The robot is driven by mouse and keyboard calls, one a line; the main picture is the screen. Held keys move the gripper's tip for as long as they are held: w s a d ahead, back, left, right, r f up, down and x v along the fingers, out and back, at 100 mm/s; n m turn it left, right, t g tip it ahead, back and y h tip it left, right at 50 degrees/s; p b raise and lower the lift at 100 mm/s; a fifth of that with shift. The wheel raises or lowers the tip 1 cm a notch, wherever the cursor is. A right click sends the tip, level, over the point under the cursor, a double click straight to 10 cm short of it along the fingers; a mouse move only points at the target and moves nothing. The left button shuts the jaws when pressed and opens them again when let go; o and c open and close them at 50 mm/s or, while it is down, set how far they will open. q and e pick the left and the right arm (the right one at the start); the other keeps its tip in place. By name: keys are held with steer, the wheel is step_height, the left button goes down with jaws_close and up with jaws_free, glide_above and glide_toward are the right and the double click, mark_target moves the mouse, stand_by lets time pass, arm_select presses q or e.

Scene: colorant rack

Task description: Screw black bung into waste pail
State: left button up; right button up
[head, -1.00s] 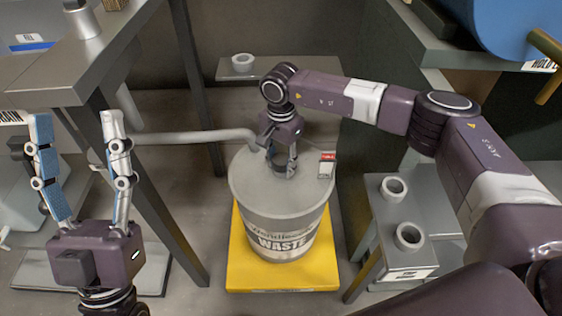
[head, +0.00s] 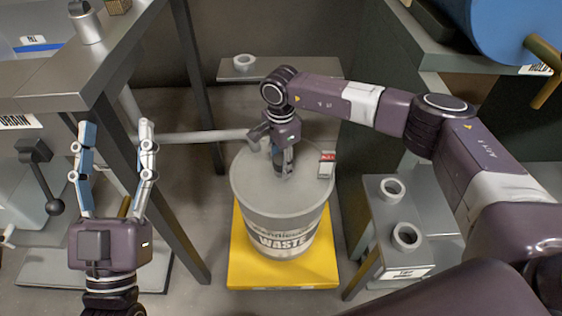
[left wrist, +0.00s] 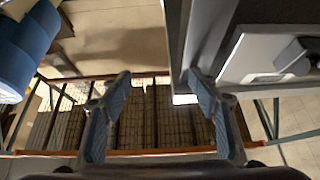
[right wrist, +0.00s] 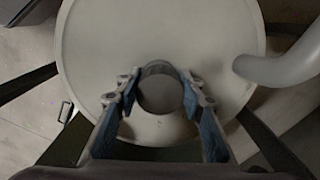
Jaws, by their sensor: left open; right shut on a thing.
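The grey waste pail (head: 285,215), marked WASTE, stands upright on a yellow base. My right gripper (head: 283,168) reaches straight down to the pail's lid near its middle. In the right wrist view its fingers (right wrist: 160,90) are shut on the sides of a dark grey round piece, apparently the bung (right wrist: 160,94). The piece is over the lid; how deep it sits or whether any thread is engaged cannot be seen. In the head view the fingers hide the bung. My left gripper (head: 117,126) is open, empty and pointing up, left of the pail.
A grey pipe (head: 205,136) ends close to the right gripper at the pail's back left. A low stand (head: 395,215) with two ring-shaped holders is right of the pail. A metal bench (head: 75,72) rises at left. A ring (head: 244,61) lies on a back shelf.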

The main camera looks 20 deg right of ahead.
arm_select(q)
steer(key=shift+w+f+g, duration=0.3)
steer(key=shift+f+g, duration=0.1)
steer(key=shift+f, duration=0.3)
steer(key=shift+w+f+g, duration=0.3)
steer(key=shift+f+g, duration=0.1)
steer(key=shift+f, duration=0.25)
arm_select(e)
steer(key=shift+a+r+m, duration=0.2)
steer(key=shift+m, duration=0.5)
arm_select(q)
steer(key=shift+w+f, duration=0.1)
steer(key=shift+f, duration=0.05)
arm_select(e)
steer(key=shift+f, duration=0.1)
steer(key=shift+d, duration=0.1)
arm_select(q)
steer(key=shift+r, duration=0.2)
arm_select(e)
steer(key=o, duration=1.1)
steer(key=shift+d, duration=0.1)
steer(key=shift+f, duration=0.1)
